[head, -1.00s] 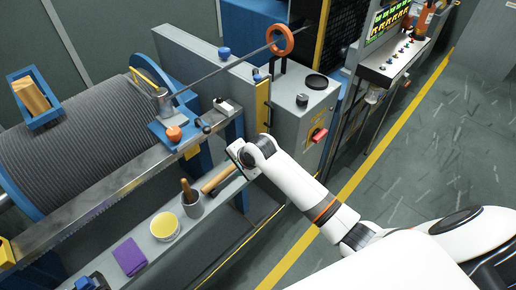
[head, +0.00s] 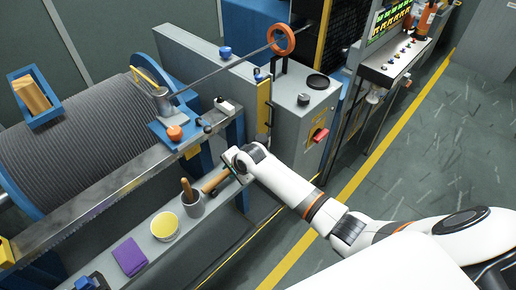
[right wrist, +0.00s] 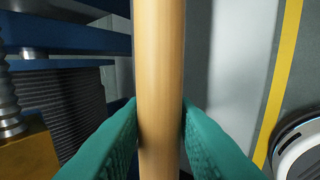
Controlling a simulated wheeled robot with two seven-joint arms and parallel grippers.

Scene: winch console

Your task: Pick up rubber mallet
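The mallet's pale wooden handle (head: 214,181) lies at a slant by the right end of the grey shelf in the head view. My right gripper (head: 232,163) is at its upper right end. In the right wrist view the handle (right wrist: 160,70) runs straight up the middle, between the two teal fingers of my right gripper (right wrist: 160,125). Both fingers touch its sides, so the gripper looks shut on it. The mallet's head is hidden, and I cannot tell whether the mallet is off the shelf. My left gripper is not in view.
A grey cup (head: 192,207) with a wooden-handled tool stands just left of the handle. A yellow-topped tin (head: 164,226) and a purple cloth (head: 130,256) lie further left on the shelf. The winch drum (head: 80,145) and steel rail (head: 110,190) are behind; open floor is right.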

